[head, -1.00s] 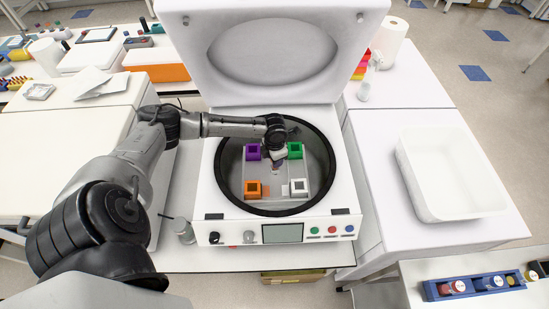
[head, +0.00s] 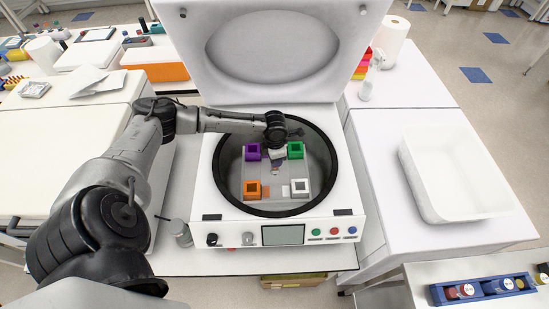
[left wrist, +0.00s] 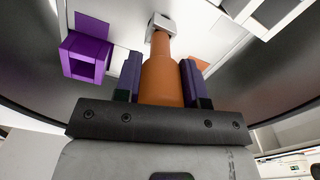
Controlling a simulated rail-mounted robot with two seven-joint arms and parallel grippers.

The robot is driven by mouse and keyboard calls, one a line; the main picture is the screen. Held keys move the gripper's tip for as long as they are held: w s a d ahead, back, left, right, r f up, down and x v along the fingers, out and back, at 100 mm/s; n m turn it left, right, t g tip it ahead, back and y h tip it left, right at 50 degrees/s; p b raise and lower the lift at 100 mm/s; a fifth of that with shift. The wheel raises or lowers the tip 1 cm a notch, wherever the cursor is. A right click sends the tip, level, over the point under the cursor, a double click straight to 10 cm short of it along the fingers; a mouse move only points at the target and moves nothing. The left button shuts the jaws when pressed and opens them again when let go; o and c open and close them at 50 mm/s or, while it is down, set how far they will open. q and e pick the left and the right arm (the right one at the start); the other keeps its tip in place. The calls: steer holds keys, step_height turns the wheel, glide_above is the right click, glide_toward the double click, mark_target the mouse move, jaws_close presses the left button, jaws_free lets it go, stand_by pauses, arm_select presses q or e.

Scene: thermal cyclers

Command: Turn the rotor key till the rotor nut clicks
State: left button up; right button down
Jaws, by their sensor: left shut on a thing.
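My left gripper (head: 277,163) reaches down into the open centrifuge bowl, over the middle of the rotor (head: 278,181). In the left wrist view its purple fingers (left wrist: 162,82) are shut on an orange, bottle-shaped handle, seemingly the rotor key (left wrist: 162,78). A pale grey block (left wrist: 161,22) shows at the handle's far end. The rotor nut cannot be made out, so whether the key sits on it is unclear. The rotor carries a purple bucket (head: 252,151), a green bucket (head: 295,150), an orange bucket (head: 252,190) and a white bucket (head: 300,188). My right gripper is not in view.
The centrifuge lid (head: 270,45) stands open behind the bowl. The bowl's dark rim (head: 280,211) surrounds the gripper closely. A control panel (head: 283,235) is at the front. A white tray (head: 455,180) stands on the right bench, and a blue rack (head: 480,288) is at the lower right.

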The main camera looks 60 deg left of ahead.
arm_select(q)
steer(key=o, duration=0.8)
steer(key=shift+w, duration=0.1)
steer(key=o, duration=0.3)
step_height(320, 180, up, 14)
steer(key=shift+p, duration=0.45)
steer(key=shift+f, duration=0.1)
